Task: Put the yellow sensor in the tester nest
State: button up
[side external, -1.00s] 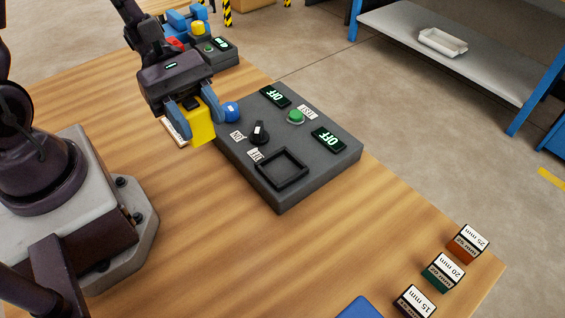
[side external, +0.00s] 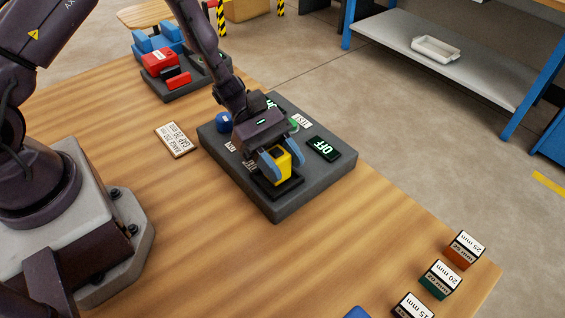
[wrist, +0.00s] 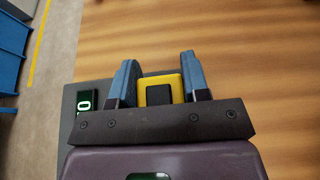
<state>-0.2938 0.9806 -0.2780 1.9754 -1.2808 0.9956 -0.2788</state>
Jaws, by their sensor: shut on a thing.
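The yellow sensor (side external: 284,163) is held between the blue fingers of my gripper (side external: 280,163). In the wrist view the sensor (wrist: 161,88), yellow with a dark face, shows between the two fingers of my gripper (wrist: 161,85). In the side view it is at the black square frame of the tester nest (side external: 292,189), on the dark grey tester box (side external: 318,186). The sensor's lower end is hidden, so I cannot tell whether it rests on the nest floor.
A label plate (side external: 176,139) lies on the wooden table. A red and blue device (side external: 160,62) stands at the back left. Gauge blocks (side external: 440,279) stand at the front right.

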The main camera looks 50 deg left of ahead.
jog(key=shift+f, duration=0.4)
jog(key=shift+f, duration=0.1)
jog(key=o, duration=1)
